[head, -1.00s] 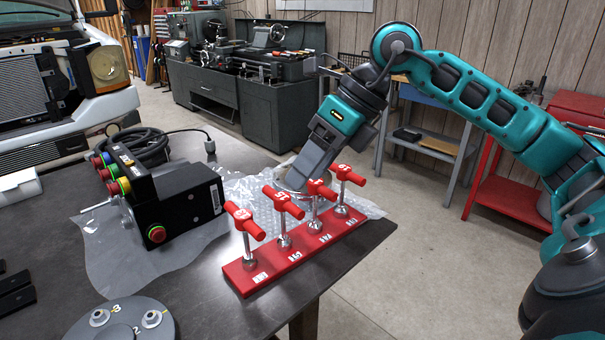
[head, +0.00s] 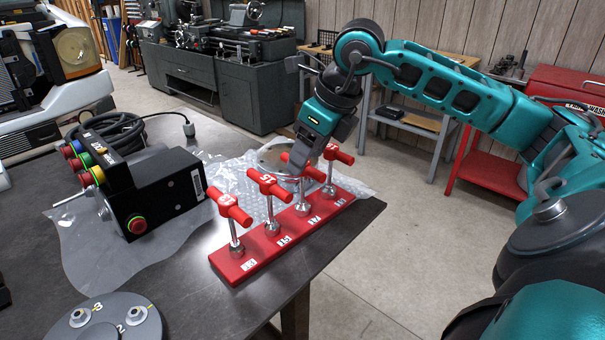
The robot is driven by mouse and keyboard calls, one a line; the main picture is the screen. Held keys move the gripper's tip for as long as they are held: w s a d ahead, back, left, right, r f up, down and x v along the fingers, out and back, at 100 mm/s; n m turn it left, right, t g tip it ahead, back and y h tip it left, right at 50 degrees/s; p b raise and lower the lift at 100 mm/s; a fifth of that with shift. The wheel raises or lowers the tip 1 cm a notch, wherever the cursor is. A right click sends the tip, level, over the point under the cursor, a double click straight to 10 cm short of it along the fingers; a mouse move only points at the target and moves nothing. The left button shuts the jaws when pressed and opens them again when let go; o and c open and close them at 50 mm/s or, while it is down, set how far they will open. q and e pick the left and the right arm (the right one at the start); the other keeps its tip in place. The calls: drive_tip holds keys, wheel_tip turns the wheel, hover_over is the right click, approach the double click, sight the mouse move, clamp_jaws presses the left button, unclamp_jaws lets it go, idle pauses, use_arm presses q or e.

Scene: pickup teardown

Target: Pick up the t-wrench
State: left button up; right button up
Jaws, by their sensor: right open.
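Several T-wrenches with red T-handles and silver shafts stand upright in a red rack (head: 245,268) on the dark table. They run from the leftmost wrench (head: 230,205) through the second (head: 268,185) and the third (head: 300,168) to the rightmost (head: 338,153). My right gripper (head: 283,163) is open, low behind the row at the second and third handles. Its fingers are partly hidden by those handles, and I cannot tell whether it touches one. My left gripper is out of view.
A black control box (head: 165,190) with coloured buttons and a coiled cable stands left of the rack on clear plastic sheeting (head: 85,245). A round grey disc (head: 112,325) lies at the front. The table's right edge is close to the rack.

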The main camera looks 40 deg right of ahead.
sight(302, 188)
drive_tip(key=shift+x, duration=1.55)
drive_tip(key=shift+c, duration=0.2)
drive_tip(key=shift+r, duration=0.1)
clamp_jaws()
